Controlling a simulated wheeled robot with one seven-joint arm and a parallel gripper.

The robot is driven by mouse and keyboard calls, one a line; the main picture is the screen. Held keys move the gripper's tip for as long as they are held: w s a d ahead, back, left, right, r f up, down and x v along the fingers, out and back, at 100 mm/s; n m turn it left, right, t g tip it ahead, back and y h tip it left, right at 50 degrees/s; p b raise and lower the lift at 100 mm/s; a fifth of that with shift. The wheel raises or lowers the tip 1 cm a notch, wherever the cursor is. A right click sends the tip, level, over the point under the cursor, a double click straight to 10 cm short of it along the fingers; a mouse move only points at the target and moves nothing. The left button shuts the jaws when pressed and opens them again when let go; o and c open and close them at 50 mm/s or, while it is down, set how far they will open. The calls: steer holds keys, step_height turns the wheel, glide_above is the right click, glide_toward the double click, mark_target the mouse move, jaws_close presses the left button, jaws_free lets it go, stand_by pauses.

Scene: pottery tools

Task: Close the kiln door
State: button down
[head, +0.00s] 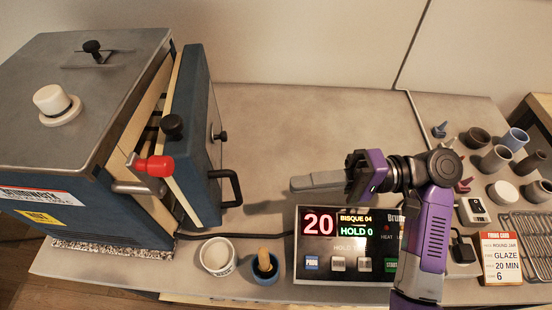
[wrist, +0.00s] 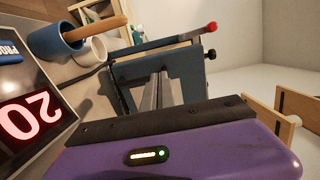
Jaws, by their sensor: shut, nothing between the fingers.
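The kiln (head: 85,110) is a blue box with a grey metal lid at the left of the head view. Its blue door (head: 197,140) stands ajar on the right side, with a gap along the pale inner edge. A black handle (head: 226,188) sits on the door's outer face, and a red-tipped latch lever (head: 154,166) is at the kiln's front corner. My gripper (head: 292,185) is shut and empty, right of the door and apart from it, pointing left. In the wrist view the shut fingers (wrist: 160,85) point at the door (wrist: 150,65).
A controller with a red display (head: 345,245) lies below my gripper. A white cup (head: 217,257) and a blue cup with a wooden-handled tool (head: 265,268) stand near the front edge. Several small pots and a wire rack (head: 527,240) are at the right. The table behind my gripper is clear.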

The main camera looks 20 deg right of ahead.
steer(key=p, duration=0.3)
glide_toward(189, 202)
steer(key=shift+w+a+r, duration=0.4)
steer(key=shift+a+r, duration=0.25)
steer(key=shift+a, duration=0.1)
steer(key=shift+w+a+f, duration=0.1)
steer(key=shift+w+a, duration=0.05)
steer(key=shift+a, duration=0.6)
steer(key=a, duration=0.6)
steer(key=shift+a, duration=0.25)
